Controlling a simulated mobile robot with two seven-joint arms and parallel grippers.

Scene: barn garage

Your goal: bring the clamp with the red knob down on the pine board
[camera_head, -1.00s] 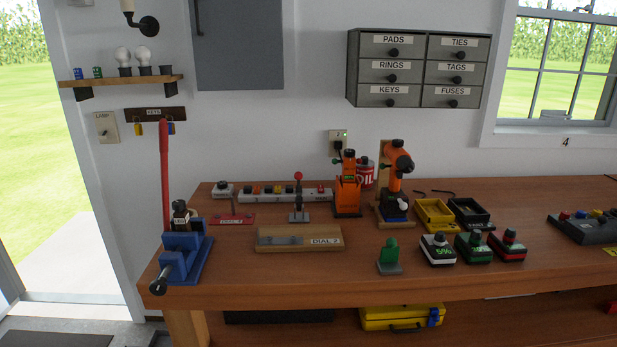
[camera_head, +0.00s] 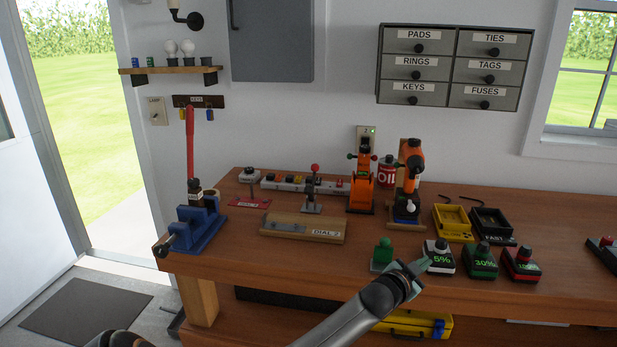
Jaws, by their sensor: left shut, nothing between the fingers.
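The clamp with the red knob (camera_head: 313,190) stands on the bench behind a pale wooden board (camera_head: 272,234). Its red knob is at the top, and its lever looks raised. The pale board lies flat, with a grey strip and a DIAL 2 label on it; I cannot tell for sure that it is the pine board. No other board shows clearly under the clamp. My left gripper (camera_head: 419,267) is shut and empty. In the picture it is at the front of the bench, right of and nearer than the clamp, by the 5% block. My right gripper is not in view.
A green knobbed block (camera_head: 382,255) and labelled blocks (camera_head: 480,262) line the front. Bare bench top lies between.

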